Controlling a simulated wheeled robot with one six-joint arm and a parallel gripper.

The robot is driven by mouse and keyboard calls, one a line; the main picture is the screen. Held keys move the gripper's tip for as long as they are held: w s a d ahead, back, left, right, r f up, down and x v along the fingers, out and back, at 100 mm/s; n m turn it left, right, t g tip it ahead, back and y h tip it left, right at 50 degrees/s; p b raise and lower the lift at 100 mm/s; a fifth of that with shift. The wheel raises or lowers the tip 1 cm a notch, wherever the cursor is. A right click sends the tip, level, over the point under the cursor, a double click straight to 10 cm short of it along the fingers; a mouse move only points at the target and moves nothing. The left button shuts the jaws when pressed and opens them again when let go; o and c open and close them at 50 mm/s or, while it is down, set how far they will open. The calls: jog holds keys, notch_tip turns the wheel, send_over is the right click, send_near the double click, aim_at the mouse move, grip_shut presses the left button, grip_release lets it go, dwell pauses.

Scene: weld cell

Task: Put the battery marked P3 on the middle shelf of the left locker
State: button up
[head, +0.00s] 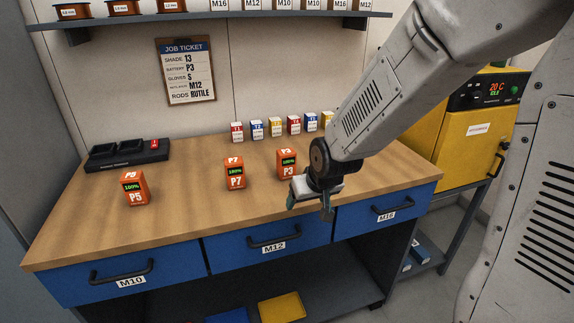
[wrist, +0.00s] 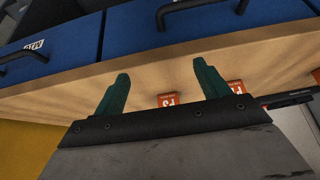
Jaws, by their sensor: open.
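The orange battery marked P3 (head: 287,164) stands upright on the wooden workbench, right of the other batteries, with a green 100% display. My gripper (head: 310,207) is open and empty above the bench's front part, slightly right of and nearer than P3, not touching it. In the wrist view, P3 (wrist: 168,100) shows between the two green fingers of my gripper (wrist: 158,82), beyond their bases and partly cut off by the gripper body. The left locker and its middle shelf cannot be made out in these views.
Battery P7 (head: 235,173) stands left of P3, and battery P5 (head: 134,189) farther left. A black charger (head: 128,155) lies behind P5. Several small boxes (head: 275,128) line the bench's back. A yellow oven (head: 470,125) stands at right. Blue drawers (head: 268,246) front the bench.

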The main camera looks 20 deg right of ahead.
aim_at(286, 151)
jog(key=w+t, duration=0.1)
jog(key=w, duration=0.2)
jog(key=w+t, duration=0.2)
jog(key=w, duration=0.2)
jog(key=shift+w+r+t, duration=0.15)
jog(key=shift+t, duration=0.15)
jog(key=w+r+t, duration=0.4)
jog(key=w+r, duration=0.1)
jog(key=r, duration=0.1)
jog(key=x, duration=0.7)
jog(key=shift+d, duration=0.35)
jog(key=c, duration=1.4)
jog(key=shift+r, duration=0.1)
